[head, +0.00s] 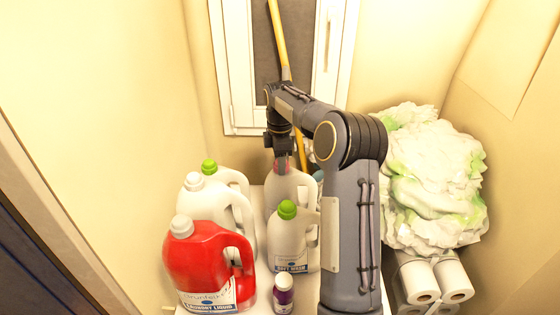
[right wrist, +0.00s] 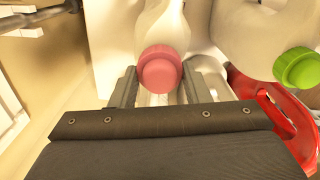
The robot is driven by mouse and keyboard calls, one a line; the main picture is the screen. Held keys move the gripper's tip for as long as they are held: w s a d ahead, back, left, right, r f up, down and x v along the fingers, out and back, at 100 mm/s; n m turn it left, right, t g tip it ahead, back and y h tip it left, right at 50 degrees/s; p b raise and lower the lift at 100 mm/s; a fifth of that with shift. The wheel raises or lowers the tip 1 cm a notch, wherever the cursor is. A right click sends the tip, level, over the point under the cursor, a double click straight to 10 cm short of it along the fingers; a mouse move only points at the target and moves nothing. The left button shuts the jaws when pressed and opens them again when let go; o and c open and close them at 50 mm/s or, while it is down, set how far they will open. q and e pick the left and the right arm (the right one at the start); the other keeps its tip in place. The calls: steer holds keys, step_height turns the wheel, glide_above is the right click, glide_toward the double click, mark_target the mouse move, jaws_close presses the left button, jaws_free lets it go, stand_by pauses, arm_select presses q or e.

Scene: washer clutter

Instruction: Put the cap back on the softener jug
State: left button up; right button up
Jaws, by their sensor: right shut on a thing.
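My right gripper (head: 282,160) is above the white jug (head: 300,189) at the back of the group, pointing down, shut on a pink cap. In the right wrist view, the pink cap (right wrist: 160,70) lies between the two fingers of my right gripper (right wrist: 160,92). The neck of the white jug (right wrist: 158,24) is right behind the cap and in line with it. I cannot tell whether the cap is seated on the neck or just above it. In the head view, the fingers and arm hide most of the cap. My left gripper is not in view.
A red jug (head: 208,262), a white jug with a white cap (head: 215,208), and a green-capped jug (head: 291,240) crowd close around. A small purple bottle (head: 283,292) stands in front. Crumpled white-green bags (head: 430,180) and paper rolls (head: 437,280) are at the right.

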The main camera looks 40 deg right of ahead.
steer(key=shift+c, duration=0.5)
steer(key=m, duration=0.3)
steer(key=shift+f, duration=0.1)
steer(key=m, duration=0.7)
steer(key=shift+m, duration=0.4)
steer(key=m, duration=0.4)
